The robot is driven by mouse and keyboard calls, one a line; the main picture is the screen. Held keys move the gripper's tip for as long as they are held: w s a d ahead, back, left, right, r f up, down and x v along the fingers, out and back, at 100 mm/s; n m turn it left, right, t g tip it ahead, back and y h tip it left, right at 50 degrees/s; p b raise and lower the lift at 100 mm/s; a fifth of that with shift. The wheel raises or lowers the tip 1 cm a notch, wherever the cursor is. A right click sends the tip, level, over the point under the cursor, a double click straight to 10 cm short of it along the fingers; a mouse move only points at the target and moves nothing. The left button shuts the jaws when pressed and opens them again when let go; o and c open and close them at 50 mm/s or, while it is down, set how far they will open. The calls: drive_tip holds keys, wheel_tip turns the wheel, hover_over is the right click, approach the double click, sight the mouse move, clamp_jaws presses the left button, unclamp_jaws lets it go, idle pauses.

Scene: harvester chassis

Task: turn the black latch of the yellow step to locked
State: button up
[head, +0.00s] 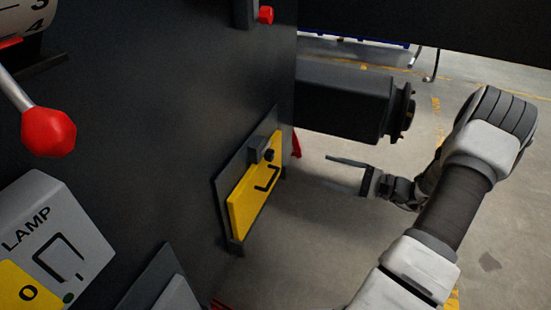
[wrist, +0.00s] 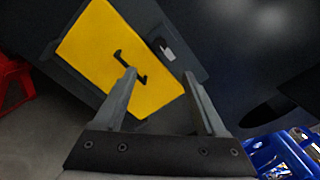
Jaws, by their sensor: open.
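The yellow step (head: 243,205) is a flat panel folded up against the dark chassis wall, with a black bracket-shaped handle (head: 267,178) on its face. The black latch (head: 269,155) is a small knob on a dark block at the panel's upper edge. My gripper (head: 330,172) is to the right of the step, fingers pointing at it, open and empty, with a gap between. In the wrist view the step (wrist: 95,45) lies ahead, and the latch (wrist: 160,43), with a pale piece beside it, shows beyond and between my open fingers (wrist: 159,73). The latch's exact angle is too small to tell.
A dark cylindrical part (head: 345,100) juts from the chassis above and behind my gripper. A red-knobbed lever (head: 48,132) and a LAMP box (head: 50,240) are at the left. The floor right of the step is open.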

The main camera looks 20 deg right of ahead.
sight(273, 156)
drive_tip(key=b+x, duration=0.3)
drive_tip(key=x, duration=1.3)
drive_tip(key=shift+w+a, duration=0.1)
drive_tip(key=shift+a, duration=0.25)
clamp_jaws()
